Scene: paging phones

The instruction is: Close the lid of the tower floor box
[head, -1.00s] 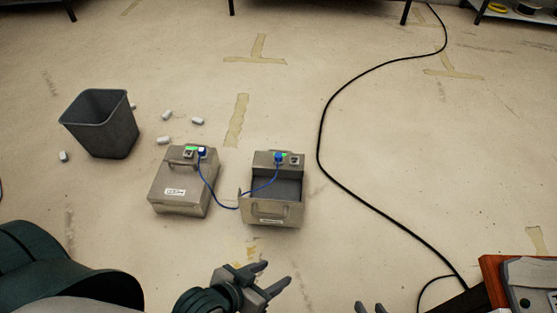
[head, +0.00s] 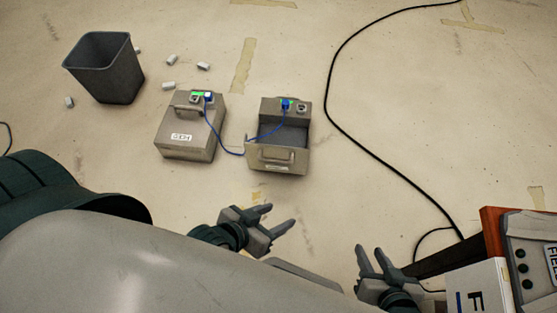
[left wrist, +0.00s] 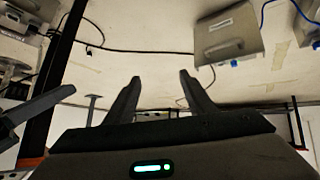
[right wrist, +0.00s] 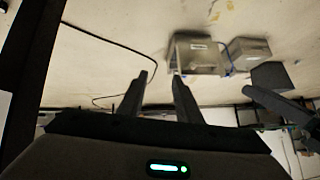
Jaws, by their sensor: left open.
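Two grey metal floor boxes stand on the floor, joined by a blue cable. The left box (head: 189,137) has its lid shut. The right box (head: 282,142) is open, its dark inside showing; its lid (head: 262,154), with a handle, stands raised at the near side. I cannot read which label says tower. My left gripper (head: 281,216) is open and empty, short of the open box. My right gripper (head: 369,249) is open and empty, further right.
A dark bin (head: 105,70) and several small white pieces (head: 203,66) lie beyond the boxes to the left. A black cable (head: 345,135) runs along the floor to the right. A panel (head: 525,250) stands at the right edge.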

